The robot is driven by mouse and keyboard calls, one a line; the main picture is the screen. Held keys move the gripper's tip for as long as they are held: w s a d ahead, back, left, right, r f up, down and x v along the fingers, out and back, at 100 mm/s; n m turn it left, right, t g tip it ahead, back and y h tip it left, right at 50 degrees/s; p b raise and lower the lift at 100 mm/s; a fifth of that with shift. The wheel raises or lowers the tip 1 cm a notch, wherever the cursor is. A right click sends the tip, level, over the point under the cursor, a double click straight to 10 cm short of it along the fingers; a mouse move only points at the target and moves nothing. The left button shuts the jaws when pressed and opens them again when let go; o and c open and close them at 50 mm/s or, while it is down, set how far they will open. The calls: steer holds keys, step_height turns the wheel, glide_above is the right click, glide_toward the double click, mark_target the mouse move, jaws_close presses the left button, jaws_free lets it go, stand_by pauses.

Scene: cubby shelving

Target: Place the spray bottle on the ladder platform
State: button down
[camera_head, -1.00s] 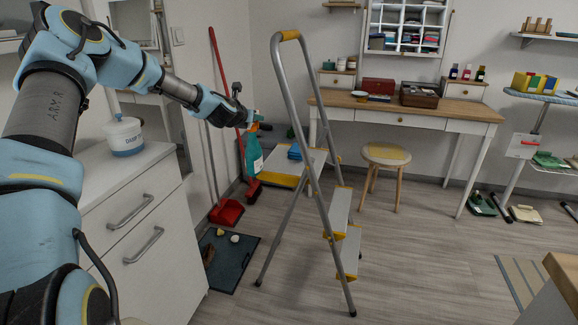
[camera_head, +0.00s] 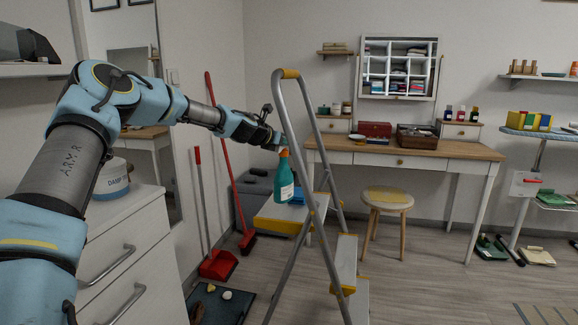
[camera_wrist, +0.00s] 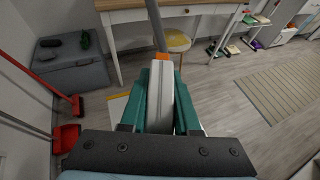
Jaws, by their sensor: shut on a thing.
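The ladder platform (camera_head: 275,226), grey with a yellow edge, lies directly below the bottle in the picture. The bottle's base overlaps the platform; I cannot tell whether it touches. A blue item (camera_head: 298,197) lies on the platform beside the bottle. In the wrist view, the jaw area and a ladder rail (camera_wrist: 154,22) hide much of the platform.
The stepladder's rail (camera_head: 300,110) rises close to the right of my gripper. A white drawer cabinet (camera_head: 125,255) stands at the left. A red broom (camera_head: 222,130) and dustpan (camera_head: 218,265) are behind. A desk (camera_head: 400,152) and stool (camera_head: 386,198) stand beyond the ladder.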

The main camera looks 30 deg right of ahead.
steer(key=shift+f, duration=2.3)
steer(key=c, duration=1.1)
jaws_free()
steer(key=shift+f, duration=0.15)
steer(key=o, duration=0.5)
steer(key=shift+c, duration=0.2)
steer(key=shift+a+r, duration=0.1)
steer(key=shift+r, duration=0.15)
steer(key=b+v, duration=0.1)
steer(key=v, duration=1.1)
steer(key=shift+b, duration=0.35)
